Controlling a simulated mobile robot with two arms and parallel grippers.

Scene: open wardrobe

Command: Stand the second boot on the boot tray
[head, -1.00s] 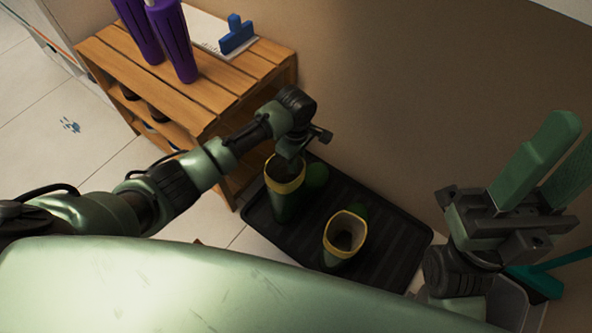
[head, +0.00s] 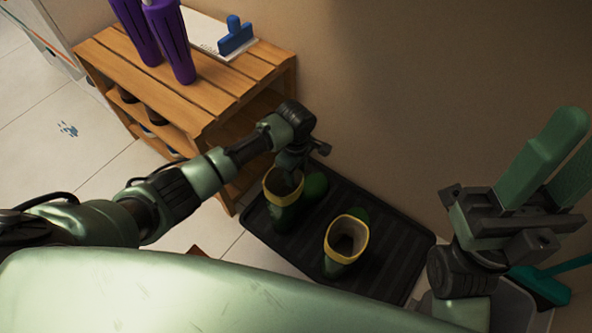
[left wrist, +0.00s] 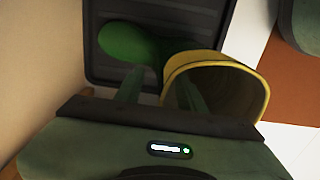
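The black boot tray (head: 395,275) lies on the floor by the wall. Two green boots with yellow rims stand upright on it, toes toward the wall: the left boot (head: 284,214) near the tray's left end, the other boot (head: 338,268) near the middle. My left gripper (head: 289,163) is at the left boot's top. In the left wrist view its fingers (left wrist: 158,88) straddle the rim wall, one outside and one inside the boot (left wrist: 225,85), with a visible gap between them. My right gripper (head: 560,165) is raised at the right, open and empty.
A wooden slatted rack (head: 215,85) stands left of the tray, with purple items (head: 172,45) and a blue-clipped board (head: 233,42) on top. A teal-handled tool (head: 545,285) and a grey bin (head: 510,310) are at lower right.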

